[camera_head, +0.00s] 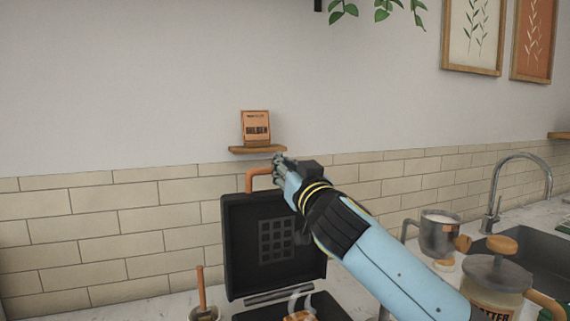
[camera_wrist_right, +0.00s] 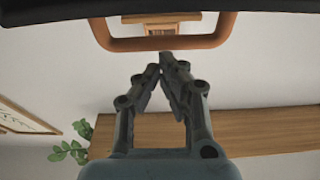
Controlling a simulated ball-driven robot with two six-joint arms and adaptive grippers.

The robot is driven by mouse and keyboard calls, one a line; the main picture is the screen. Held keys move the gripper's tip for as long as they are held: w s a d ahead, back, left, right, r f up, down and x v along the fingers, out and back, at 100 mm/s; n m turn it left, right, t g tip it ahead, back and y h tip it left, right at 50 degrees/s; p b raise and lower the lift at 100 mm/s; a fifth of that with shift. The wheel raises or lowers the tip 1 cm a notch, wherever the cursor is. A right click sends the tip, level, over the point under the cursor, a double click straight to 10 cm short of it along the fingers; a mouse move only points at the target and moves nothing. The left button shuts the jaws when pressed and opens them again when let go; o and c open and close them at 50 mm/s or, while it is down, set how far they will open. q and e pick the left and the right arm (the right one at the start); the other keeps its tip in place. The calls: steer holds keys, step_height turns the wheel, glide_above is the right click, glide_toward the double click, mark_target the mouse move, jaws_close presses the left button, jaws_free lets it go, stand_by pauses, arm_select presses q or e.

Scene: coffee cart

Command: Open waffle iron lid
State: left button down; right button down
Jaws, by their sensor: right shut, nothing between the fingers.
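The waffle iron's black lid (camera_head: 245,225) stands upright, with its inner grid plate facing me. Its orange-brown handle (camera_head: 258,173) is at the lid's top edge, and the handle also shows as a loop across the top of the right wrist view (camera_wrist_right: 170,43). A browned waffle (camera_head: 299,316) lies steaming on the lower plate at the bottom edge. My right gripper (camera_head: 280,162) is beside the handle at the lid's top. In the right wrist view its fingertips (camera_wrist_right: 163,62) are together, empty, and just short of the handle. My left gripper is not in view.
A small wall shelf (camera_head: 257,150) with a brown box (camera_head: 255,128) is behind the lid. To the right are a metal milk pitcher (camera_head: 440,232), a batter jar (camera_head: 497,278) and a sink with a faucet (camera_head: 492,205). A small pot (camera_head: 204,313) with an upright wooden handle stands at left.

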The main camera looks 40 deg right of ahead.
steer(key=b+x, duration=0.1)
steer(key=x, duration=0.1)
steer(key=f+b+x, duration=0.1)
steer(key=x, duration=0.2)
steer(key=shift+w+d+b, duration=0.15)
steer(key=shift+w+b, duration=0.2)
steer(key=shift+b, duration=0.05)
steer(key=shift+w, duration=0.1)
